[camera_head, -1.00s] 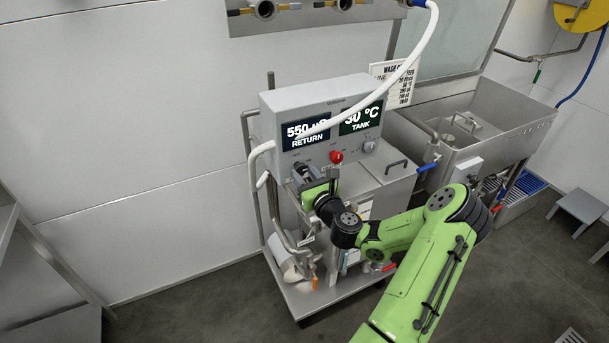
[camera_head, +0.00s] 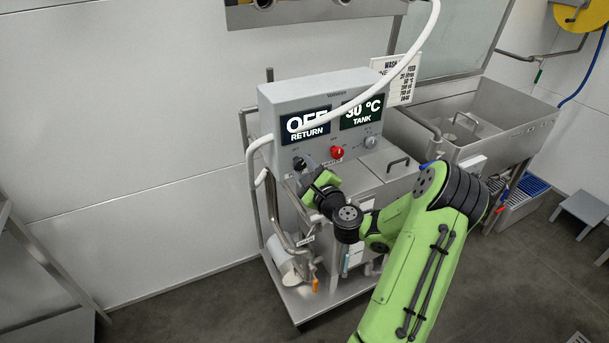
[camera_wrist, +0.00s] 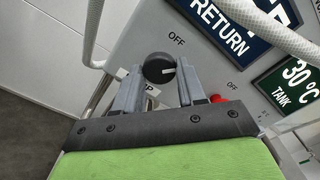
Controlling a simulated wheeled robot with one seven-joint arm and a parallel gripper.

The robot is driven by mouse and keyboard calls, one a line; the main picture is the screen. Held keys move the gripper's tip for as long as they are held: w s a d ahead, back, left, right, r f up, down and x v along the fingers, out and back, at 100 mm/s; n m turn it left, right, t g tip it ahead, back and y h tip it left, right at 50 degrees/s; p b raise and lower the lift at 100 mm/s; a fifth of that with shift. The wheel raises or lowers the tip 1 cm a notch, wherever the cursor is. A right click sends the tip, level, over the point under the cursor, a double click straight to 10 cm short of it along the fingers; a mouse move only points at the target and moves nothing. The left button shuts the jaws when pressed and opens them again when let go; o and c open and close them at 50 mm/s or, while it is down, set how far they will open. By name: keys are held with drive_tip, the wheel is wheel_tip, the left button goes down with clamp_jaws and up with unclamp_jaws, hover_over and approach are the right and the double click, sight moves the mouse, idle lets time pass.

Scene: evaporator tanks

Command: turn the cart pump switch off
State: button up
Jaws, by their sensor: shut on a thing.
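The cart pump switch is a round black knob (camera_wrist: 158,66) with a white pointer mark, on the grey control box (camera_head: 275,105) of the cart. In the wrist view an OFF label sits above and right of it. My gripper (camera_wrist: 160,76) has one finger on each side of the knob and is shut on it. In the head view my gripper (camera_head: 309,170) reaches the lower left of the panel, where the knob (camera_head: 299,163) is partly hidden. The RETURN display (camera_head: 305,123) reads OFF. The TANK display (camera_head: 361,111) reads 30 °C.
A red knob (camera_head: 337,153) and a grey knob (camera_head: 370,142) sit right of the switch. A white hose (camera_head: 400,75) arcs over the box front. A steel sink (camera_head: 480,125) stands to the right. Floor (camera_head: 200,305) left of the cart is clear.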

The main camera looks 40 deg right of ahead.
drive_tip(key=n+b, duration=0.3)
drive_tip(key=n, duration=0.1)
drive_tip(key=shift+f+n, duration=0.15)
drive_tip(key=shift+n, duration=0.15)
drive_tip(key=shift+n+b, duration=1.65)
drive_tip(key=shift+n, duration=0.15)
drive_tip(key=o, duration=1)
drive_tip(key=shift+r, duration=0.2)
drive_tip(key=shift+f, duration=0.1)
